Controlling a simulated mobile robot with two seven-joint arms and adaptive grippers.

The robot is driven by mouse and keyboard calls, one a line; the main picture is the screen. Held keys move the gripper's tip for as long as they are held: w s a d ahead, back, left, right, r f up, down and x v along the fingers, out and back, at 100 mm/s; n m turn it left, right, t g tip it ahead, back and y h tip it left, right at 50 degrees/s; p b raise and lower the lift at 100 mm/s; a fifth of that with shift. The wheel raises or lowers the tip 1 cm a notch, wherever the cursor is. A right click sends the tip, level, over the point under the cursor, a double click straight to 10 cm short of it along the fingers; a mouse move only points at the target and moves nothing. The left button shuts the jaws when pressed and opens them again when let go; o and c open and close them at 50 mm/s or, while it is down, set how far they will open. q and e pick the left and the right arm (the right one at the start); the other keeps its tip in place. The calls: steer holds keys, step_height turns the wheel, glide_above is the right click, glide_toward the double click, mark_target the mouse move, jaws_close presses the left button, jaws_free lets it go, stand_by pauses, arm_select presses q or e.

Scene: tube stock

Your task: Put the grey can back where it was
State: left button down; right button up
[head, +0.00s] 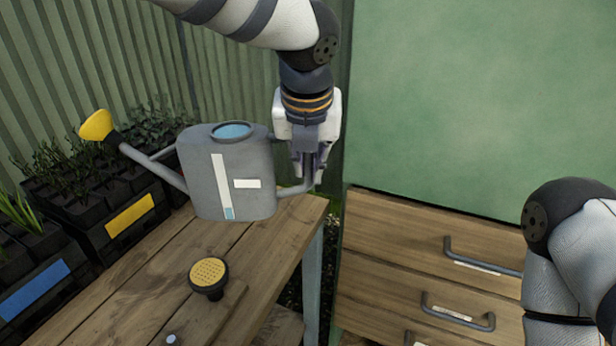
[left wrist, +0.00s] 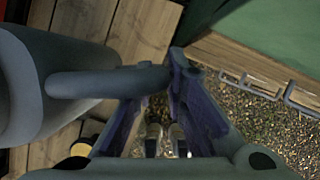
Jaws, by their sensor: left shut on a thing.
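The grey can (head: 238,178) is a watering can with a yellow rose on its spout, a blue round opening on top and white label strips on its side. It is upright at the right part of the wooden bench (head: 150,285). My left gripper (head: 308,176) comes down from above and is shut on the can's handle at its right side. In the left wrist view the handle (left wrist: 105,82) runs to my left gripper (left wrist: 152,85), with the can's body at the left. Whether the can's base touches the bench is unclear. My right gripper is out of view.
A loose yellow-faced rose (head: 208,275) sits on the front of the bench. Black plant trays with a yellow label (head: 130,215) and a blue label (head: 35,290) line the left. A wooden drawer unit (head: 400,225) with grey handles stands at the right, beyond a gap.

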mark_target(307, 179)
arm_select(q)
steer(key=shift+w+a+f, duration=0.1)
steer(key=shift+w+f, duration=0.65)
steer(key=shift+f, duration=1.4)
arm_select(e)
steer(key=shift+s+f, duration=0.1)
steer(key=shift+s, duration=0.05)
